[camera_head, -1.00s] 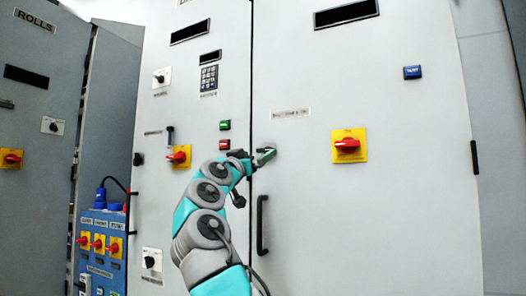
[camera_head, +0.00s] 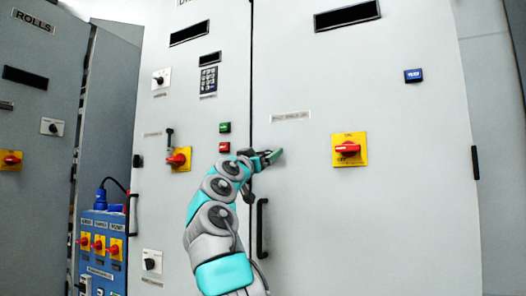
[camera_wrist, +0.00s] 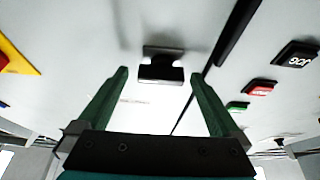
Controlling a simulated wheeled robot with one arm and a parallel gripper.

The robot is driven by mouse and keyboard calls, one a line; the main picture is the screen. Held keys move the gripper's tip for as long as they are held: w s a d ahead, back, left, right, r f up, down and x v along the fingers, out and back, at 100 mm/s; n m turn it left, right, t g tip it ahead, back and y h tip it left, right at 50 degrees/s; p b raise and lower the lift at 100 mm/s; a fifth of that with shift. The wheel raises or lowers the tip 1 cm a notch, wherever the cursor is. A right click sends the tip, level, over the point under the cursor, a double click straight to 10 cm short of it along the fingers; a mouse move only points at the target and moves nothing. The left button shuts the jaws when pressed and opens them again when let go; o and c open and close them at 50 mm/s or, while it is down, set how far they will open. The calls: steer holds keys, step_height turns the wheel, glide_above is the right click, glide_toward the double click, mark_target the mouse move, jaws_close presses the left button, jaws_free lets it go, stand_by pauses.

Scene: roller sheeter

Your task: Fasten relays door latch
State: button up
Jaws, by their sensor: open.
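A small black latch (camera_wrist: 162,65) with a flat, wide head sits on the pale grey door (camera_wrist: 60,90), in the wrist view. My gripper (camera_wrist: 158,78) is open, with one green finger on each side of the latch and no visible contact. How deep the fingertips reach around it I cannot tell. In the head view my gripper (camera_head: 273,157) is at the left edge of the large right door (camera_head: 400,220), just right of the door seam. The latch is hidden there behind my gripper. The door looks flush with its neighbour.
A black pull handle (camera_head: 262,228) is below my gripper on the same door. A red rotary switch on a yellow plate (camera_head: 349,149) is to the right. Green (camera_head: 225,127) and red (camera_head: 224,147) buttons are left of the seam. The door face between is clear.

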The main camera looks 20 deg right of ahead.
steer(key=c, duration=1.4)
